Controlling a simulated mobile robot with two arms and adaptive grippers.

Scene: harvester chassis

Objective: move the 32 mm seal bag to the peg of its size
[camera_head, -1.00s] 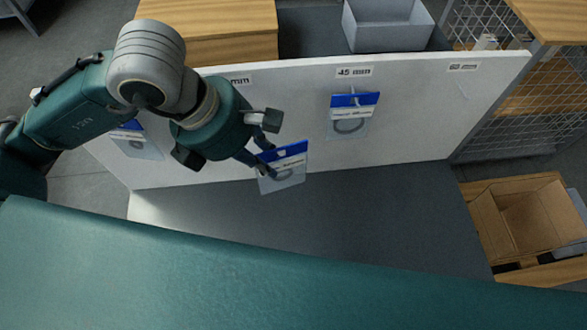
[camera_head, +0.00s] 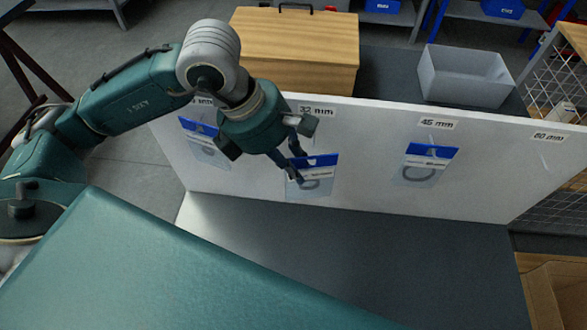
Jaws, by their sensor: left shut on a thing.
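The seal bag (camera_head: 317,187), clear with a blue header, is in my left gripper (camera_head: 299,165), which is shut on its header. The bag hangs in front of the white peg board (camera_head: 375,190), below the 32 mm label (camera_head: 316,111). The 32 mm peg is not clearly visible beside the gripper. I cannot tell whether the bag touches the board or peg. The print on the bag is too small to read. My right gripper is not in view.
A similar bag (camera_head: 428,165) hangs under the 45 mm label (camera_head: 437,123). Another bag (camera_head: 205,150) hangs at the left, its label partly hidden by my arm. The 60 mm place (camera_head: 545,160) holds no bag. A wooden box (camera_head: 295,55) and a grey bin (camera_head: 465,78) stand behind the board.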

